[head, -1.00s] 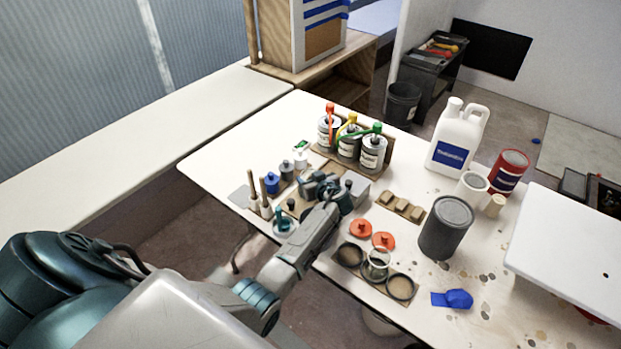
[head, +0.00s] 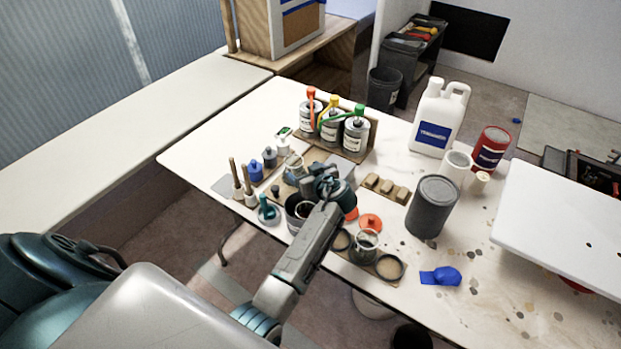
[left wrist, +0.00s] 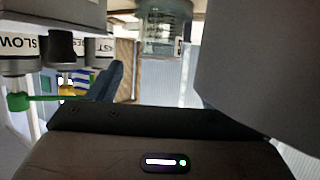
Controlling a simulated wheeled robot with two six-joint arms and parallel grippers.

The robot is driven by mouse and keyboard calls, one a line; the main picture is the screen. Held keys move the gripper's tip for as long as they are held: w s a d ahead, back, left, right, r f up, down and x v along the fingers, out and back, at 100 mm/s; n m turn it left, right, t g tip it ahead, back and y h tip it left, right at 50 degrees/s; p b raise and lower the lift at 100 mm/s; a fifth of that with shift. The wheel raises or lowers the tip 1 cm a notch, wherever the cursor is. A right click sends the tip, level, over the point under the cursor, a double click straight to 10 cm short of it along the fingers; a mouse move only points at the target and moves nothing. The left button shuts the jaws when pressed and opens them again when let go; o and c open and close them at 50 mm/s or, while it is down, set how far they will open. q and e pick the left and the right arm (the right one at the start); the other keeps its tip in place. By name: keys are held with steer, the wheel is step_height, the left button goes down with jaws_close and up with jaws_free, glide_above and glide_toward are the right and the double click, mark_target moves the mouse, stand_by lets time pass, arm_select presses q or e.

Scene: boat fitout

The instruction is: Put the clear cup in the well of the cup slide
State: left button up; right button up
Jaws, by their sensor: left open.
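A clear cup (head: 294,167) stands behind my left gripper in the head view, on or over a wooden board at the table's left part. It also shows at the top of the left wrist view (left wrist: 160,38), with markings on its side. What lies under it is hidden, so I cannot tell whether it sits in the slide's well. My left gripper (head: 318,184) is open, just right of and nearer than this cup, apart from it. Another clear cup (head: 366,243) stands on a board with dark rings. My right gripper is not in view.
Pump cans (head: 333,126) with red, yellow and green tops stand behind the gripper. A dark pot (head: 298,212) is close on its near left. A grey can (head: 433,206), white jug (head: 439,118) and red can (head: 491,148) stand to the right.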

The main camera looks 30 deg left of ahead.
arm_select(q)
steer(key=shift+b+v, duration=0.3)
steer(key=shift+v, duration=1.5)
